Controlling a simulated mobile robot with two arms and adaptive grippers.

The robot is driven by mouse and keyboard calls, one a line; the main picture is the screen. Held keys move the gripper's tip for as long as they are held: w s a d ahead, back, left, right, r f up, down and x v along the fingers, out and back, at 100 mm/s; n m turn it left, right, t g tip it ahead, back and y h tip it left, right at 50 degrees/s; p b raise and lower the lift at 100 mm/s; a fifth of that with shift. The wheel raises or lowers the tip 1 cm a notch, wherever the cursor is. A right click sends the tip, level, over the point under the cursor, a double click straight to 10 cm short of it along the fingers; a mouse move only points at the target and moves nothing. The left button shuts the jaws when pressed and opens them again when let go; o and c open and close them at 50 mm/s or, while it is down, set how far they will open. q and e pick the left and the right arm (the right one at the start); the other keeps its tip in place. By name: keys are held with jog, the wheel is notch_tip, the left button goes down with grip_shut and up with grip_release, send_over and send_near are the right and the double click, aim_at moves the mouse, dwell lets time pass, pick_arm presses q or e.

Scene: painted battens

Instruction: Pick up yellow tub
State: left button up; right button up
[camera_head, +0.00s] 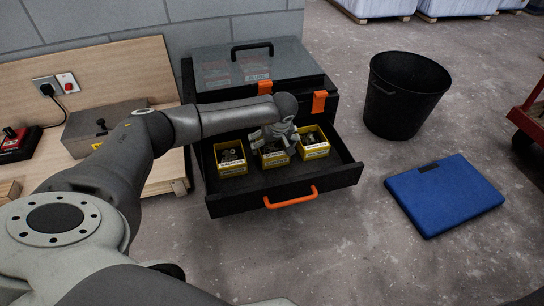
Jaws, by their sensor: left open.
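Three yellow tubs stand in a row in the open black drawer (285,193) of a toolbox. The left tub (232,170), the middle tub (275,159) and the right tub (314,151) each hold small dark parts and have printed labels on the front. My left gripper (272,146) is open over the middle tub, with its fingers pointing down. The fingers and wrist hide part of the middle tub's top. I cannot tell whether the fingers touch it. My right gripper is not in view.
The grey-lidded toolbox (250,66) stands against a block wall, its orange drawer handle (291,198) facing forward. A black bin (405,95) and a blue case (444,195) are on the floor to the right. A wooden bench (165,172) with a grey box (98,126) is at left.

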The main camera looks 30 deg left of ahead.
aim_at(271, 149)
pick_arm(q)
jog(key=shift+b+x, duration=0.95)
jog(key=shift+x, duration=0.6)
jog(key=shift+w, duration=0.1)
jog(key=c, duration=1.1)
